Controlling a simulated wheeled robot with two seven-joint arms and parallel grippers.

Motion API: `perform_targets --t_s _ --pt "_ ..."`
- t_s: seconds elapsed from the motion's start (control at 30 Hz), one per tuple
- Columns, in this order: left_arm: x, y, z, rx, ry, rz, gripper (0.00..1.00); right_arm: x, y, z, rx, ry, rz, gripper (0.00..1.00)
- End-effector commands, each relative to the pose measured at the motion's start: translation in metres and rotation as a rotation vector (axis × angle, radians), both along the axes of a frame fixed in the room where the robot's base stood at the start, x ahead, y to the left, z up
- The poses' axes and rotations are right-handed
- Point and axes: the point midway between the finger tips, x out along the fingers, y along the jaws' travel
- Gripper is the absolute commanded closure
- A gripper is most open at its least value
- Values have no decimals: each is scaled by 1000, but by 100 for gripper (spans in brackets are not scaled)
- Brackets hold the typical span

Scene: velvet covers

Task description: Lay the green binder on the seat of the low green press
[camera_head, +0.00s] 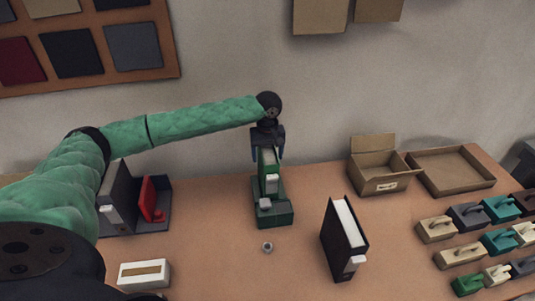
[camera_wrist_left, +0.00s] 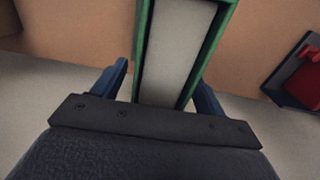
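The green binder (camera_head: 271,168) is upright, its pale page edge up and a white label on its spine. It also fills the middle of the left wrist view (camera_wrist_left: 180,50). My left gripper (camera_head: 268,156) points down with its blue fingers close along both sides of the binder, and looks shut on it. The low green press (camera_head: 273,219), with a grey block at its front, is directly below the binder. The binder hides part of the press, and I cannot tell whether the two touch. My right gripper is not in view.
A black binder (camera_head: 340,240) stands to the right of the press. A grey holder with a dark binder (camera_head: 119,198) and red item (camera_head: 150,200) is left. Cardboard boxes (camera_head: 378,172) and several small blocks are right. A small ring (camera_head: 267,247) and a white box (camera_head: 145,274) lie in front.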

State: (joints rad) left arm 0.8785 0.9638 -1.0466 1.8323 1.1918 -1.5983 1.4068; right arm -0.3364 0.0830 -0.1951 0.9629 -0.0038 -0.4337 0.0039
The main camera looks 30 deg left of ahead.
Motion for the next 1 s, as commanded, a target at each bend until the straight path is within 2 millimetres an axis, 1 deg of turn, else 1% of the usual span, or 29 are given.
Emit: perform_targets --t_s 0.17,0.27,0.33,0.37,0.43,0.6,0.8,1.0 --pt "0 0 -1 0 1 0 27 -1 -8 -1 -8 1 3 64" --pt "0 0 4 0 0 0 27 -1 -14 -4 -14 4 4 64" --pt "1 0 11 -1 -2 0 27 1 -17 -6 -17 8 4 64" --pt "0 0 15 -1 -2 -1 27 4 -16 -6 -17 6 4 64" --pt "0 0 25 -1 -2 0 27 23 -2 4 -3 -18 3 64" --pt "0 0 52 -1 -2 0 27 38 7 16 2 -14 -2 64" --pt "0 0 72 -1 -1 0 27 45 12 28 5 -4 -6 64" --pt "0 0 78 -1 1 0 27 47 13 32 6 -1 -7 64"
